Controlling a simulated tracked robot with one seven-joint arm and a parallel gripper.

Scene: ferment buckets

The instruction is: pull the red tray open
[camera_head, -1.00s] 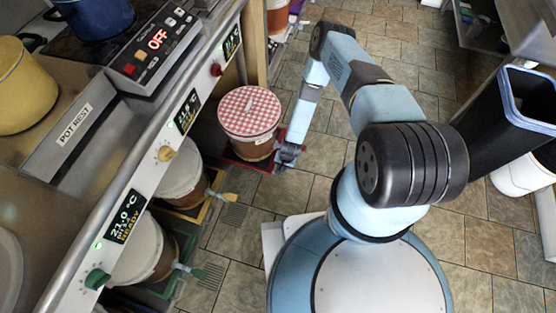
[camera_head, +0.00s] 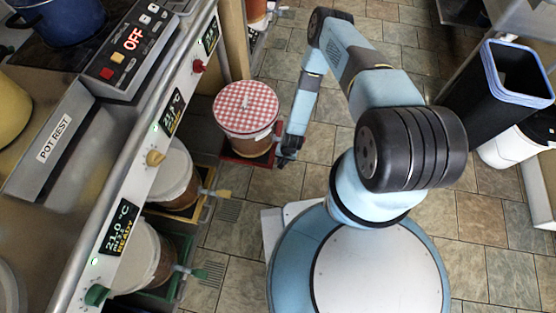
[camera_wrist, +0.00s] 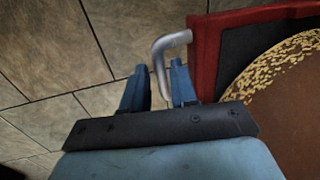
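The red tray (camera_head: 246,158) stands out on the floor beyond the counter front, clear of the cabinet opening. It carries a brown bucket (camera_head: 249,145) with a red-checked lid (camera_head: 246,106). In the wrist view, the tray's red rim (camera_wrist: 206,60) is at upper right, with a silver bent handle (camera_wrist: 162,58) projecting from it. My gripper (camera_head: 286,158) is low at the tray's front right. In the wrist view my gripper's blue fingers (camera_wrist: 159,88) are apart, with part of the handle between them. A gap shows beside the left finger; contact on the right is unclear.
A dark bin (camera_head: 512,92) stands at right. Tiled floor is free between my base and the tray.

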